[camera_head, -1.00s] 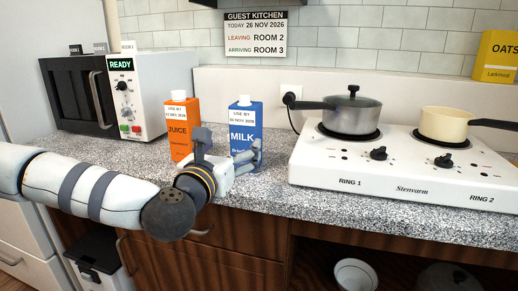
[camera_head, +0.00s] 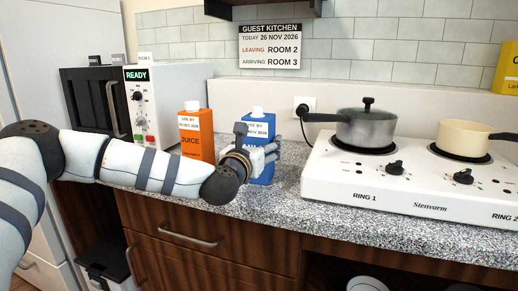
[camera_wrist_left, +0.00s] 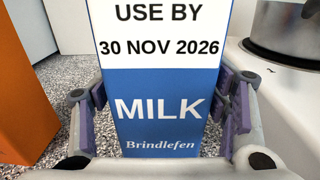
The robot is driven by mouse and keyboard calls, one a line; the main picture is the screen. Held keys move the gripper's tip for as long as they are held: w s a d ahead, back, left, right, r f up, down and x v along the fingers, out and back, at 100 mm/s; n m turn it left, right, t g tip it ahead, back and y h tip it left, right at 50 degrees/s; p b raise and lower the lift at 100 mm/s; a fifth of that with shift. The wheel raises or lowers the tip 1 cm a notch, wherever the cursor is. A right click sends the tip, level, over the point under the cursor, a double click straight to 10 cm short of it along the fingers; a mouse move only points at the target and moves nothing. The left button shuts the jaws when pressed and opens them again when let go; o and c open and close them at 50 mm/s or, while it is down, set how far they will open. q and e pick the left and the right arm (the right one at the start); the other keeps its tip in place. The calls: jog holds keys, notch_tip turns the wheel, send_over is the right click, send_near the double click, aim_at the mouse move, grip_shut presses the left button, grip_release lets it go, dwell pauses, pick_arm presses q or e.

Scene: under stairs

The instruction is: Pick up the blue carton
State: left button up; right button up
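The blue milk carton (camera_head: 260,128) stands upright on the speckled counter, with a white cap and a white use-by label. In the left wrist view the carton (camera_wrist_left: 158,105) fills the middle, its label reading 30 NOV 2026. My left gripper (camera_head: 262,152) is at the carton's front and hides part of its lower face. In the left wrist view its fingers (camera_wrist_left: 165,108) stand on either side of the carton, open, with narrow gaps seeming to show beside the pads. My right gripper is not in view.
An orange juice carton (camera_head: 196,135) stands close left of the milk, also at the left wrist view's edge (camera_wrist_left: 22,95). A white hob (camera_head: 400,185) with a steel pot (camera_head: 366,128) and a cream pan (camera_head: 455,140) is at right. A microwave (camera_head: 170,100) is at left.

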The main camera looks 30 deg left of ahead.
aim_at(259, 130)
pick_arm(q)
grip_shut()
jog(key=shift+r, duration=0.15)
jog(key=shift+r, duration=0.25)
notch_tip(259, 130, up, 3)
jog(key=shift+f, duration=0.15)
jog(key=s+d+r+p, duration=0.2)
jog(key=s+d+r, duration=0.6)
jog(key=s, duration=0.3)
jog(key=shift+s+d+r, duration=0.15)
jog(key=shift+r, duration=0.7)
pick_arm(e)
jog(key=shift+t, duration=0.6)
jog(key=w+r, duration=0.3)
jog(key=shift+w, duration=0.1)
